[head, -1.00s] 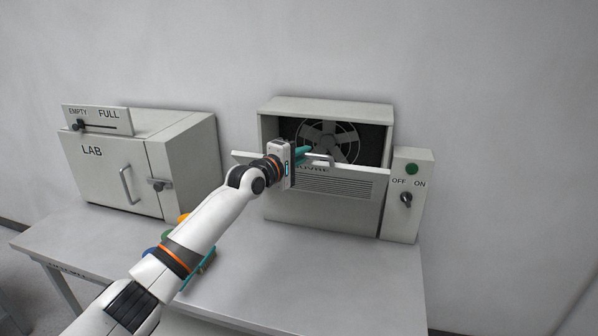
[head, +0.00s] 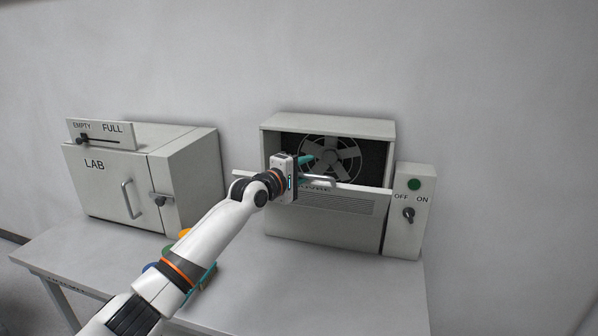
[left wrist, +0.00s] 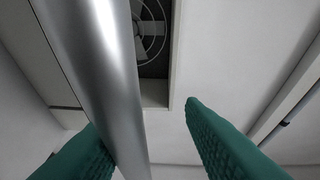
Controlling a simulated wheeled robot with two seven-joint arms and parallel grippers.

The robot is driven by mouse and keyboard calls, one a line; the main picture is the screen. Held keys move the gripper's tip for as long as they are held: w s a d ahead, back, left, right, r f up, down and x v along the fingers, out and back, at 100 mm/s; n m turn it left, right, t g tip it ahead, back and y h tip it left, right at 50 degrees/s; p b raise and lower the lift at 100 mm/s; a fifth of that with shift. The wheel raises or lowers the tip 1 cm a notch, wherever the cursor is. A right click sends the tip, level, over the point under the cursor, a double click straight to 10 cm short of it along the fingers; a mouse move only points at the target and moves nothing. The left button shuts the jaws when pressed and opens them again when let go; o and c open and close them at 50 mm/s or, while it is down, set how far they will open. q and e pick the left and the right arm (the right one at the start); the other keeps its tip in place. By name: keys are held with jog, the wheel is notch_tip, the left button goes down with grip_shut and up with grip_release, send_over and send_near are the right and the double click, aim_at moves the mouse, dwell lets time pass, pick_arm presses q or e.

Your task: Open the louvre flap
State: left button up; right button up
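The louvre flap (head: 362,188) is a pale panel on the front of a grey box with a fan. It is tilted outward at the top, leaving a gap above it through which the fan (head: 330,158) shows. Its silver bar handle (head: 321,181) crosses the left wrist view (left wrist: 105,75) as a large bar. My left gripper (head: 306,168) is at the handle, its teal fingers on either side of the bar. In the left wrist view, the left finger meets or overlaps the bar and the right finger stands clear. My right gripper is not in view.
A LAB cabinet (head: 105,182) with an EMPTY/FULL slider stands at the left. A switch box (head: 408,225) with a green button and OFF/ON knob adjoins the fan box on the right. Coloured items (head: 184,233) are partly hidden behind my left arm. The table's front right (head: 340,290) is clear.

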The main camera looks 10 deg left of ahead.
pick_arm(q)
jog(key=b+v, duration=0.3)
jog(key=v, duration=0.9)
jog(key=shift+d+f, duration=0.1)
